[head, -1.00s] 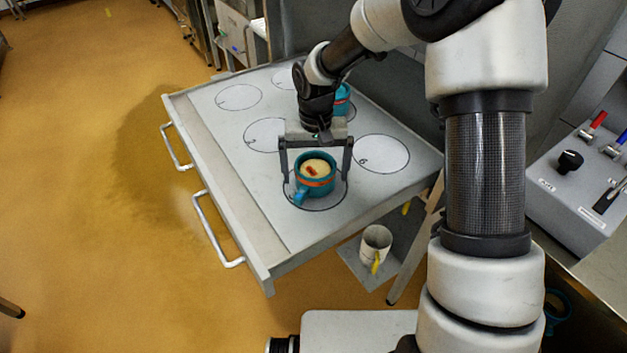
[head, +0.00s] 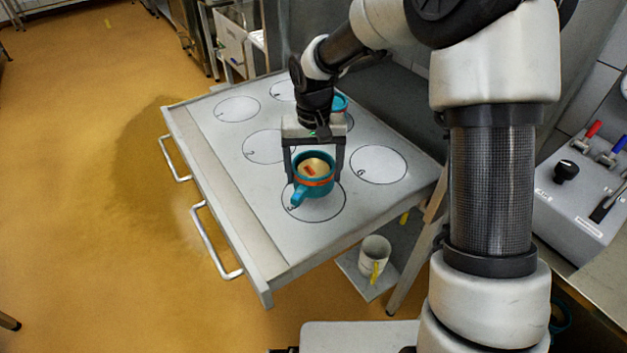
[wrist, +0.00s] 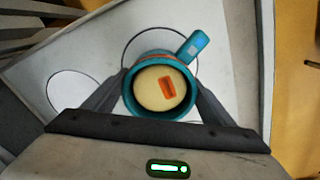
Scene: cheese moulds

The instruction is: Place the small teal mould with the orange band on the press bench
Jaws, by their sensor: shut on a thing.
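The small teal mould with the orange band (head: 314,184) is between the fingers of my gripper (head: 316,170), which is shut on it. The mould is upright, with a pale cheese and an orange-red mark inside and a teal handle pointing to the front left. It appears slightly above the front circle of the grey bench top (head: 245,185). In the wrist view the mould (wrist: 161,112) sits between both fingers, its handle toward the upper right. Another teal mould (head: 340,104) stands behind my gripper, partly hidden.
The bench top has several drawn circles; the right circle (head: 378,165) and back-left circle (head: 237,108) are empty. A white mug (head: 374,259) with a yellow handle stands on a low shelf below. A control box (head: 580,185) is at the right.

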